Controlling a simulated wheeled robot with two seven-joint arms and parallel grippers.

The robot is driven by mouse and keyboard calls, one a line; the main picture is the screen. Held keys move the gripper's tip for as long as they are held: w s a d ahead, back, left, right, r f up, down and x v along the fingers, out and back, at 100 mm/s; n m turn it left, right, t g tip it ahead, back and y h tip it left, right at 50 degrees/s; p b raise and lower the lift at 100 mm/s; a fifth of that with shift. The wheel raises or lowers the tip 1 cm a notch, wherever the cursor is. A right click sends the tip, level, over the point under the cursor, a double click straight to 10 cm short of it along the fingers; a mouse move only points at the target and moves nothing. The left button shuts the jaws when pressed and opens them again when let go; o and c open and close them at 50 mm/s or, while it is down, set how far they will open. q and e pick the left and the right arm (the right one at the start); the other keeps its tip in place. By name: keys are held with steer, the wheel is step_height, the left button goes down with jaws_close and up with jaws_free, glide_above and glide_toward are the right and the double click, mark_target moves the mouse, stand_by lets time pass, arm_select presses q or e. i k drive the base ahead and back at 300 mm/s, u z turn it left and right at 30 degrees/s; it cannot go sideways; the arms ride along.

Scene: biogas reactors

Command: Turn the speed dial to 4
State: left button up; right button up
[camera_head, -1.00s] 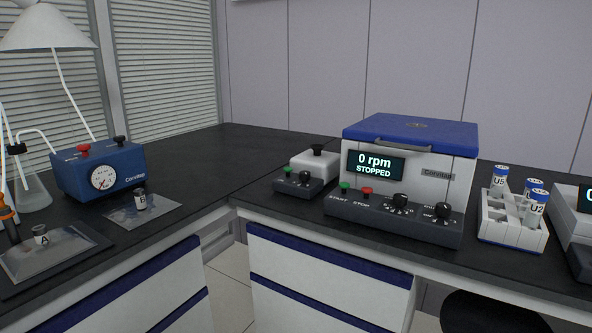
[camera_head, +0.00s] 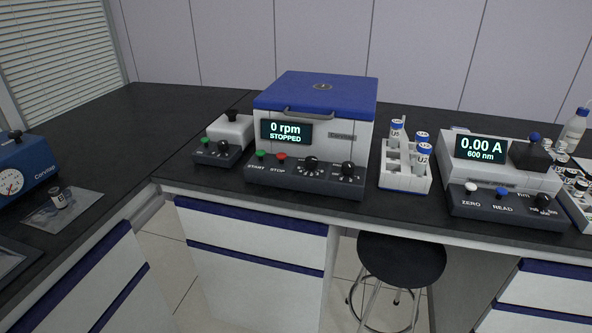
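A centrifuge (camera_head: 341,137) with a blue lid stands on the dark bench along the back wall. Its display (camera_head: 286,131) reads "0 rpm STOPPED". On its dark front panel are a green START button (camera_head: 261,154), a red STOP button (camera_head: 282,157) and two black dials, a left dial (camera_head: 311,164) and a right dial (camera_head: 347,170). The dial markings are too small to read, so I cannot tell which is the speed dial or where it points. Neither of my grippers is in view.
A small white device (camera_head: 231,130) stands left of the centrifuge. A tube rack (camera_head: 404,181) and a photometer (camera_head: 500,179) reading "0.00 A 600 nm" stand to its right. A black stool (camera_head: 401,258) is under the bench. A blue gauge box (camera_head: 28,165) is at left.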

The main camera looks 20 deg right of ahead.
mark_target(311, 162)
steer(key=u, duration=0.3)
steer(key=k, duration=0.35)
steer(key=u, duration=1.7)
steer(key=i, duration=0.2)
steer(key=z, duration=1.15)
steer(key=i, duration=0.75)
steer(key=z, duration=0.85)
